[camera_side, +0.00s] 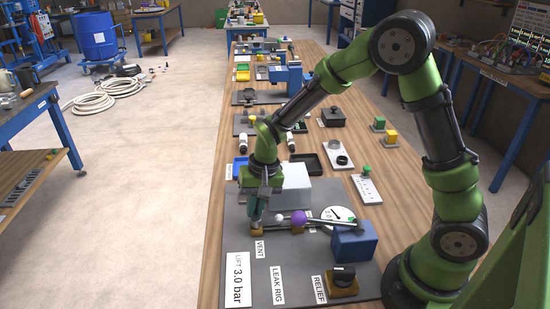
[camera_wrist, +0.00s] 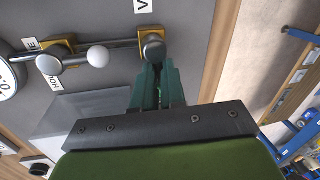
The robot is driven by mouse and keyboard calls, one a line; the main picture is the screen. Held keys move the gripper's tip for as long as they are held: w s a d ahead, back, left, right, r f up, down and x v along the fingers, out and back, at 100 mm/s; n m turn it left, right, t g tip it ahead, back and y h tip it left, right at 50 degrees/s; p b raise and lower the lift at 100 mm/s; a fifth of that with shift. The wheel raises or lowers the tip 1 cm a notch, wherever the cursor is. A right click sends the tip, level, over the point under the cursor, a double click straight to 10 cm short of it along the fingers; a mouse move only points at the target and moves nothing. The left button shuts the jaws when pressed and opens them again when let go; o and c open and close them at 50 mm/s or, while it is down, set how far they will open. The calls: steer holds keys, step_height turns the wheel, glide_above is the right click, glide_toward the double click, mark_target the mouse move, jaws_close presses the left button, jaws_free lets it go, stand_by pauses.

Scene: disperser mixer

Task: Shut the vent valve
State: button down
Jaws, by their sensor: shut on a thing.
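The vent valve stands at the front left of the grey leak rig board (camera_side: 215,270), behind the VENT label (camera_side: 259,249). Its brass-coloured base (camera_side: 257,232) shows below my fingers in the side view. In the wrist view its round grey knob (camera_wrist: 155,46) sits on a yellow block, at the end of a metal pipe. My gripper (camera_side: 257,218) points down over the valve. Its green fingers (camera_wrist: 156,72) are close together and shut on the knob. The fingers hide part of the knob, and its turned position cannot be told.
A black RELIEF knob (camera_side: 344,274) is at the front. A pale box (camera_side: 292,186) stands close behind my gripper.

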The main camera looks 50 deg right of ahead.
steer(key=shift+w+d+r, duration=0.1)
steer(key=shift+w+r, duration=0.05)
steer(key=shift+w, duration=0.1)
steer(key=c, duration=1.3)
jaws_free()
steer(key=shift+c, duration=0.2)
steer(key=shift+o, duration=0.6)
steer(key=shift+s, duration=0.15)
step_height(320, 180, up, 16)
steer(key=s+d, duration=0.2)
steer(key=shift+d+r, duration=0.2)
steer(key=shift+d, duration=0.15)
steer(key=s+r+n+t, duration=0.3)
steer(key=s+t, duration=0.3)
steer(key=s, duration=0.8)
steer(key=shift+s+d+r, duration=0.25)
steer(key=shift+s, duration=0.05)
